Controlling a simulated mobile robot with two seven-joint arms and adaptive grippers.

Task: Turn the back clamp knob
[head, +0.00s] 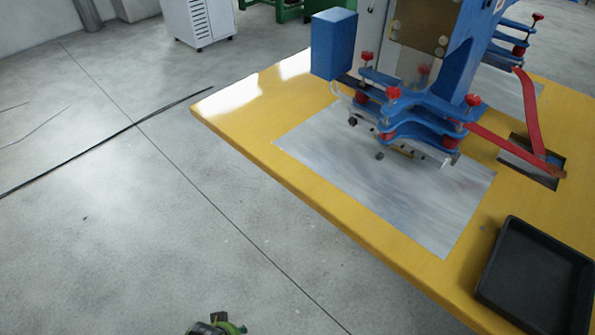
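A blue clamp machine stands on the yellow table in the upper right of the head view. Its near blue clamp plates (420,117) carry several red knobs, among them a left knob (366,57), a middle knob (393,93) and a right knob (473,100). Another red knob (423,70) shows dimly behind the clear panel. More red knobs (537,18) sit on the far blue clamp at the upper right. I cannot tell which is the back clamp knob. No gripper fingers show. No knob is being touched.
The yellow table (225,105) bears a grey metal plate (440,215), a red bent lever (535,110) and a black tray (510,235). A dark cable (100,145) lies on the floor. A dark, green-banded part (215,327) shows at the bottom edge. Left floor is mostly clear.

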